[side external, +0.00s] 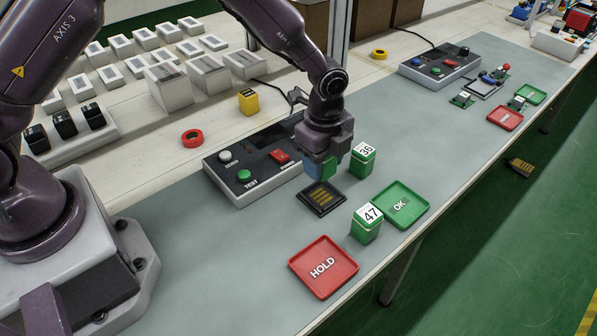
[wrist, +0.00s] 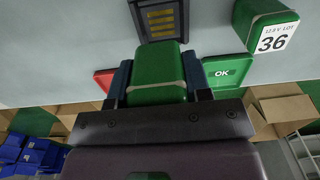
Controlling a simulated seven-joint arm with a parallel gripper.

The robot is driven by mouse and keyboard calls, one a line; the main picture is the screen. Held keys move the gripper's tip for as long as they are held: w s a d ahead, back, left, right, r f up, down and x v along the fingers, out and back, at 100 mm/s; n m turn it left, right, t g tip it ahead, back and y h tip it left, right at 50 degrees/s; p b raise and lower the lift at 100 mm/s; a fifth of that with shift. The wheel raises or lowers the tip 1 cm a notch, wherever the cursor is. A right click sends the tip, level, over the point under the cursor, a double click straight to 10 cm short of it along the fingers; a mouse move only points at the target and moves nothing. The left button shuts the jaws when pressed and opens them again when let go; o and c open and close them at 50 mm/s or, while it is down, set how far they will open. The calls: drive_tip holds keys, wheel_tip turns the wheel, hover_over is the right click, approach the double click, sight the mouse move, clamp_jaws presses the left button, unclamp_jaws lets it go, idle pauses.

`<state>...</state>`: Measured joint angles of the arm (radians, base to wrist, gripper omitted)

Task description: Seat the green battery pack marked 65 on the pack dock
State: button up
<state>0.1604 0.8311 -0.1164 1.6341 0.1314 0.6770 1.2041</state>
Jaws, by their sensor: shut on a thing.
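My gripper (side external: 320,170) is shut on a green battery pack (side external: 329,168), with a finger on each side of it. The wrist view also shows this held pack (wrist: 158,66) between the fingers. Its number is not visible in either view. The pack dock (side external: 321,198), a dark square plate with gold contact strips, lies on the grey mat just below the gripper. In the wrist view the dock (wrist: 159,17) is bare and shows beyond the held pack. The pack appears to be above the dock and apart from it.
Green pack 36 (side external: 362,163) stands close right of the gripper, and green pack 47 (side external: 366,226) in front. The green OK tray (side external: 402,205) and red HOLD tray (side external: 323,267) are empty. A test box (side external: 245,174) with buttons sits left of the dock.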

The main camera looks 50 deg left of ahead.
sight(321, 196)
drive_tip(key=shift+w+r, duration=0.15)
drive_tip(key=shift+w, duration=0.15)
drive_tip(key=shift+s+f, duration=0.15)
drive_tip(key=shift+f, duration=2.8)
drive_tip(key=shift+f, duration=0.6)
drive_tip(key=o, duration=1.1)
